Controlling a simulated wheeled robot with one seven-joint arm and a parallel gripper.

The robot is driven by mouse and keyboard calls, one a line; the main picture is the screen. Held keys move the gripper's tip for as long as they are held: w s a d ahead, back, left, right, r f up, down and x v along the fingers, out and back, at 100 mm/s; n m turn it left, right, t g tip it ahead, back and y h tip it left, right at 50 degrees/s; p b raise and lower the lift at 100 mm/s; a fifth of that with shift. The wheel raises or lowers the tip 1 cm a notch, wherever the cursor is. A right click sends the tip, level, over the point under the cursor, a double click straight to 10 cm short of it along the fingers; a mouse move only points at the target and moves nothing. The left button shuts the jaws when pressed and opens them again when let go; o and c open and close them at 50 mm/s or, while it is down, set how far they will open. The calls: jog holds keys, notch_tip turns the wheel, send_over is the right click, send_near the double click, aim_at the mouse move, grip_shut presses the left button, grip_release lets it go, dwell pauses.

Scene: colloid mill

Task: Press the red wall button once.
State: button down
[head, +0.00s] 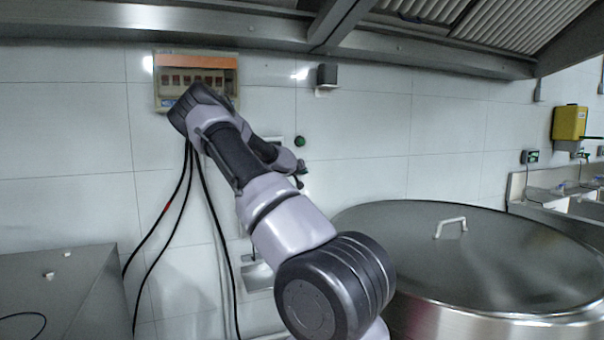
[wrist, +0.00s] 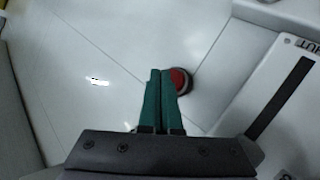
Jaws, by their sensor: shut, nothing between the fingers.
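The red button (wrist: 182,80) is a round red cap in a dark ring on the white tiled wall, just right of my fingertips in the wrist view. My gripper (wrist: 160,73) has two teal fingers side by side, shut with nothing between them. The fingertips overlap the left edge of the button in the picture; whether they touch it I cannot tell. In the head view I cannot make out the red button, and my arm covers part of the wall.
A breaker box (head: 168,66) hangs on the wall behind my arm. A small dark green round fitting (head: 300,141) is on the wall right of my arm. A large lidded steel vessel (head: 480,255) stands at the right. A white panel (wrist: 285,110) is right of the button.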

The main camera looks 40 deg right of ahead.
jog(key=shift+s, duration=0.1)
jog(key=shift+s+a, duration=0.2)
jog(key=shift+s, duration=0.6)
jog(key=shift+s+a, duration=0.15)
jog(key=shift+s, duration=0.65)
jog(key=shift+s+a, duration=0.2)
jog(key=shift+s, duration=0.6)
